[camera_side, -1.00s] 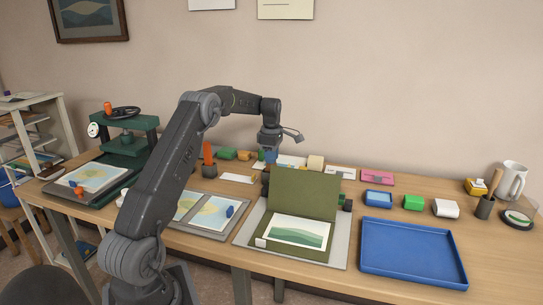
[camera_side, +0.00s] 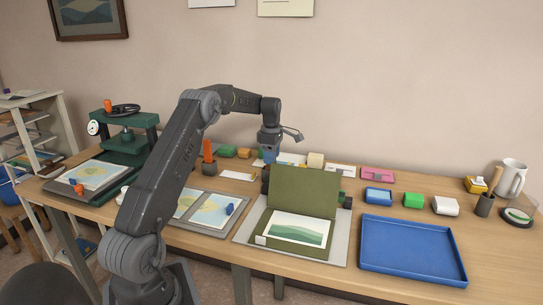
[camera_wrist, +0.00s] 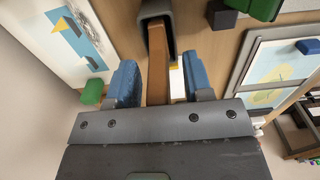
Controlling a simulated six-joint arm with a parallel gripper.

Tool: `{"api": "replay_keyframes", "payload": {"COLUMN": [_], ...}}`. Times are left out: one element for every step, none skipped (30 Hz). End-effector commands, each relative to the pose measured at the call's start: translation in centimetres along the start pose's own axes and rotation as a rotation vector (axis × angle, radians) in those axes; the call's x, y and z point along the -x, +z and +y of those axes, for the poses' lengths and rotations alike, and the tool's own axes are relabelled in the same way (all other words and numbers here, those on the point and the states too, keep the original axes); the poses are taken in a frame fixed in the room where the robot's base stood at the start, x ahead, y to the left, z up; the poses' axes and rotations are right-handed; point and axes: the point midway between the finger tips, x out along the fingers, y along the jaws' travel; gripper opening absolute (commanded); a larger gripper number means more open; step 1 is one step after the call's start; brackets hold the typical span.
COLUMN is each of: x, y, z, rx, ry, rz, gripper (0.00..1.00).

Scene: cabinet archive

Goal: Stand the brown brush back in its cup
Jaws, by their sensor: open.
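In the wrist view the brown brush (camera_wrist: 158,80) lies between the blue-padded fingers of my gripper (camera_wrist: 167,85), which stand apart with a gap visible on either side. The brush's far end reaches into the mouth of a dark grey cup (camera_wrist: 146,10). How deep it sits is unclear. In the side view my gripper (camera_side: 270,155) is low over the table behind the open green folder (camera_side: 302,192). The brush between the fingers cannot be made out there.
An orange-handled tool (camera_side: 208,150) stands in a dark holder left of my gripper. A blue tray (camera_side: 412,250) lies at the front right. Green (camera_side: 413,200) and white (camera_side: 445,205) blocks sit behind it. Another dark cup (camera_side: 485,205) with a brownish handle stands far right.

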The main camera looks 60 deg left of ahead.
Motion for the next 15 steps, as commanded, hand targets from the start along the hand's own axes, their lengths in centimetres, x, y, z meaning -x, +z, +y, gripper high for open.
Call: {"api": "replay_keyframes", "payload": {"x": [0.0, 0.0, 0.0, 0.0, 0.0, 0.1, 0.2, 0.3, 0.6, 0.8, 1.0, 1.2, 1.4, 1.7, 1.9], "y": [0.0, 0.0, 0.0, 0.0, 0.0, 0.0, 0.0, 0.0, 0.0, 0.0, 0.0, 0.0, 0.0, 0.0, 0.0], "z": [0.0, 0.0, 0.0, 0.0, 0.0, 0.0, 0.0, 0.0, 0.0, 0.0, 0.0, 0.0, 0.0, 0.0, 0.0], "rx": [0.0, 0.0, 0.0, 0.0, 0.0, 0.0, 0.0, 0.0, 0.0, 0.0, 0.0, 0.0, 0.0, 0.0, 0.0], "ry": [0.0, 0.0, 0.0, 0.0, 0.0, 0.0, 0.001, 0.001, 0.001, 0.001, 0.002, 0.002, 0.002, 0.002, 0.002], "rz": [0.0, 0.0, 0.0, 0.0, 0.0, 0.0, 0.0, 0.0, 0.0, 0.0, 0.0, 0.0, 0.0, 0.0, 0.0], "gripper": [0.46, 0.46, 0.46, 0.46, 0.46, 0.46, 0.46, 0.46, 0.46, 0.46, 0.46, 0.46, 0.46, 0.46, 0.46]}}
